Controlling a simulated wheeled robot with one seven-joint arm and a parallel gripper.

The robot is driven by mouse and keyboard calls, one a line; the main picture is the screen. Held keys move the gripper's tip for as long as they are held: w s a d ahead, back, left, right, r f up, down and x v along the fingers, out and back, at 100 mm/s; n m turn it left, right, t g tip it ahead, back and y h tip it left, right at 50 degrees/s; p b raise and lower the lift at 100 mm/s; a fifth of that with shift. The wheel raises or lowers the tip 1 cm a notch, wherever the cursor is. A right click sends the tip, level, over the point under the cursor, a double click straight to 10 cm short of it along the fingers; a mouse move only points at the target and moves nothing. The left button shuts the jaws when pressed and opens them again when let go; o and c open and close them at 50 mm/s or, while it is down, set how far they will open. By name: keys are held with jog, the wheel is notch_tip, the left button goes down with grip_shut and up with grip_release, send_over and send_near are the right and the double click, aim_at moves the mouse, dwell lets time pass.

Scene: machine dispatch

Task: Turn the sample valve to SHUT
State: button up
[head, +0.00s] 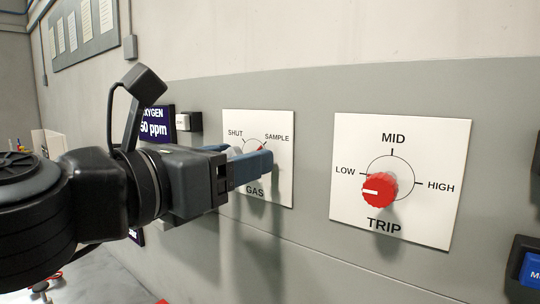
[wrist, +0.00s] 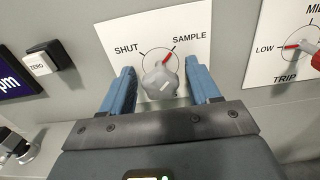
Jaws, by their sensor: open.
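The sample valve is a grey knob (wrist: 161,82) on a white plate (wrist: 188,32) marked SHUT at upper left and SAMPLE at upper right. A red mark shows by the SAMPLE side of its dial, close to the SAMPLE tick. In the head view the plate (head: 230,122) reads GAS below, and my gripper hides most of the knob. My gripper (wrist: 162,84) is open, its two blue fingers on either side of the knob. In the wrist view gaps show between the knob and both fingers. In the head view my gripper (head: 256,165) reaches in from the left.
Right of the plate is a TRIP plate (head: 440,150) with a red knob (head: 379,189) pointing to LOW. To the left are a ZERO button (wrist: 40,64) and a dark oxygen display (head: 155,125). A blue button (head: 533,270) sits at the far right.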

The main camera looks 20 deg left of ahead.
jog(key=c, duration=1)
jog(key=shift+c, duration=0.2)
jog(key=shift+n, duration=0.3)
jog(key=n+b, duration=0.2)
jog(key=n, duration=0.1)
jog(key=shift+f+n, duration=0.1)
jog(key=shift+n, duration=0.2)
jog(key=n+b, duration=0.1)
jog(key=n, duration=0.3)
jog(key=shift+n, duration=0.3)
jog(key=n, duration=0.4)
jog(key=shift+a+n+p, duration=0.1)
jog(key=shift+n+p, duration=0.6)
jog(key=shift+n, duration=1.8)
